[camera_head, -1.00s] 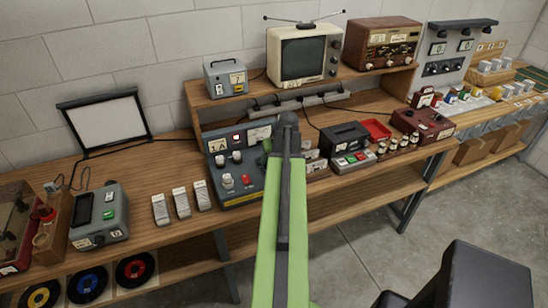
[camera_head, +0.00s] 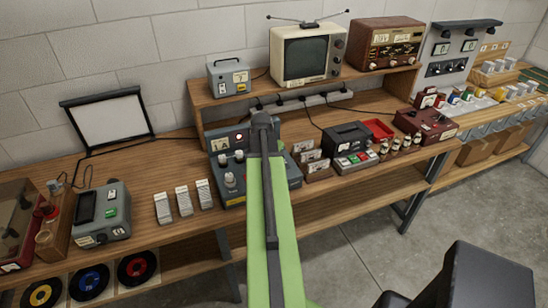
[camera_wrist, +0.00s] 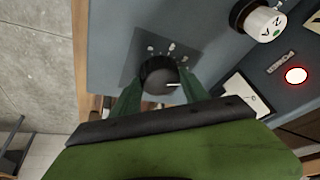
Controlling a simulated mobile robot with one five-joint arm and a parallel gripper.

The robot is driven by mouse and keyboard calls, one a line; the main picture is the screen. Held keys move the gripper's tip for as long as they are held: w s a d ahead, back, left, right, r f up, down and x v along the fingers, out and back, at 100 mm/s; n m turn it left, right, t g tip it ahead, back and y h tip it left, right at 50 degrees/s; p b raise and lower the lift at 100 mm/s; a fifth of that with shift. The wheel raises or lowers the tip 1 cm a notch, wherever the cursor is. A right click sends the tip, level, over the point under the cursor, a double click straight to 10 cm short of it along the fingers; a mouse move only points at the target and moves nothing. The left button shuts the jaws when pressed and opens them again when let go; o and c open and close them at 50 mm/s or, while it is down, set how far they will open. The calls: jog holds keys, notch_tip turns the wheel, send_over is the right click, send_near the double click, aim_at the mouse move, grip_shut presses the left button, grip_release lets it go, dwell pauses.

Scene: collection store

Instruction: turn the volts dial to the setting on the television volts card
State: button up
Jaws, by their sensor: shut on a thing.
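In the wrist view, a round black dial (camera_wrist: 158,74) with a white pointer line sits on a blue-grey panel with small pale marks around it. My gripper (camera_wrist: 160,88) has its green fingers on either side of this dial, shut on it. The pointer is toward the lower right in that view. I cannot read the dial's name or marks. In the head view, my arm hides the gripper and part of the blue-grey console (camera_head: 231,200). The television (camera_head: 306,57) stands on the shelf with a small card (camera_head: 303,82) at its base, too small to read.
In the wrist view, a white-faced knob (camera_wrist: 266,23), a lit red lamp (camera_wrist: 296,75) and a pale meter or card (camera_wrist: 240,95) are near the dial. In the head view, card stands (camera_head: 315,164) and a dark box (camera_head: 346,139) are right of the console; white switches (camera_head: 184,201) are left.

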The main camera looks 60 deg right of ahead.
jog(key=m+g, duration=0.1)
jog(key=m, duration=0.2)
jog(key=m+g, duration=0.1)
jog(key=m, duration=0.2)
jog(key=shift+w+d+g, duration=0.15)
jog(key=shift+d+g, duration=0.05)
jog(key=shift+g, duration=0.1)
jog(key=shift+m+g+y, duration=0.5)
jog(key=shift+m+g, duration=0.1)
jog(key=shift+m, duration=1.4)
jog(key=o, duration=1.4)
jog(key=shift+c, duration=0.2)
jog(key=p+v, duration=1.6)
jog(key=v, duration=0.1)
jog(key=shift+r, duration=0.2)
